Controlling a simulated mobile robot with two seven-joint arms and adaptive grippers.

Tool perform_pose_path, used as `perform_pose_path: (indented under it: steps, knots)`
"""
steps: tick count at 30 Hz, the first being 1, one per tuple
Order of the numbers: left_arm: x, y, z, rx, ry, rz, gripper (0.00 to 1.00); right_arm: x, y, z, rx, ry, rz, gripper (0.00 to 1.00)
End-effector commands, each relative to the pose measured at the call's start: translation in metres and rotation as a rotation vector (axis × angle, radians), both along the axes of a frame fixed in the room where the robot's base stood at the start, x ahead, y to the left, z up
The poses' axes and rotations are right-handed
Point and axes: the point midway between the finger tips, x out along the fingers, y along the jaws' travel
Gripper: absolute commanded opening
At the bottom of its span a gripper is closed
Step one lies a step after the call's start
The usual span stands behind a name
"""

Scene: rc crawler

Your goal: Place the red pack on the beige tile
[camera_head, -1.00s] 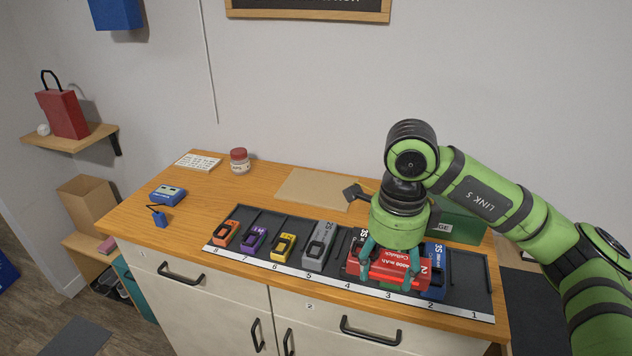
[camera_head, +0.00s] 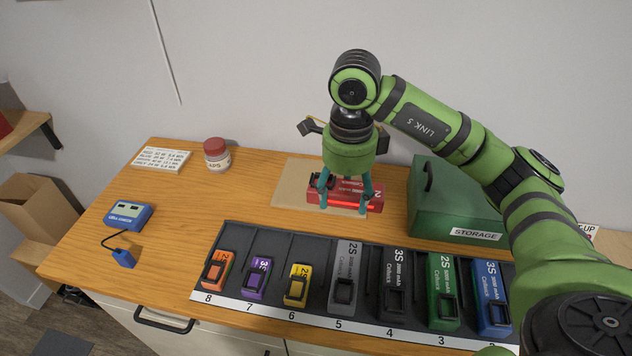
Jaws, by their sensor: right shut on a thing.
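The red pack (camera_head: 350,196) is between the fingers of my right gripper (camera_head: 343,204), which is shut on it. The pack lies level, over the right part of the beige tile (camera_head: 290,190), with its right end reaching past the tile's right side. I cannot tell whether the pack touches the tile or hangs just above it. The tile lies flat on the wooden bench top behind the black slotted tray (camera_head: 317,262), and its right part is partly hidden by the gripper and the pack. My left gripper is not in view.
The slotted tray holds orange, purple, yellow, grey, black, green and blue packs. A green storage box (camera_head: 455,200) stands close on the right. A blue charger (camera_head: 128,215), a red-lidded jar (camera_head: 216,155) and a white card (camera_head: 161,159) are on the left. The bench between them is clear.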

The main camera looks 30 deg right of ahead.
Motion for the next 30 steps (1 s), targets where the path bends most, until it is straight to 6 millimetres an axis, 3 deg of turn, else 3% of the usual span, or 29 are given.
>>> perform_pose_path:
  steps: [3,6,12,18,25,30]
  knots:
    - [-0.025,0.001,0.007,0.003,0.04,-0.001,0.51,0.028,0.003,-0.015,0.003,0.006,-0.003,0.18]
    - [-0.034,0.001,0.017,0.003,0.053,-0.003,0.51,0.05,0.004,-0.026,0.002,0.004,-0.002,0.18]
    - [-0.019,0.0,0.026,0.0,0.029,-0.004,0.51,0.083,0.006,-0.046,0.003,0.001,-0.002,0.18]
    - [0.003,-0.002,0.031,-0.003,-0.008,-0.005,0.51,0.093,0.006,-0.056,0.001,0.001,0.001,0.18]
    - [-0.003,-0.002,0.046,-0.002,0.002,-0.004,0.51,0.093,0.006,-0.087,0.001,0.003,0.0,0.18]
    - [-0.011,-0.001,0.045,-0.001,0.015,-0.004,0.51,0.094,0.005,-0.095,0.0,-0.001,0.0,0.18]
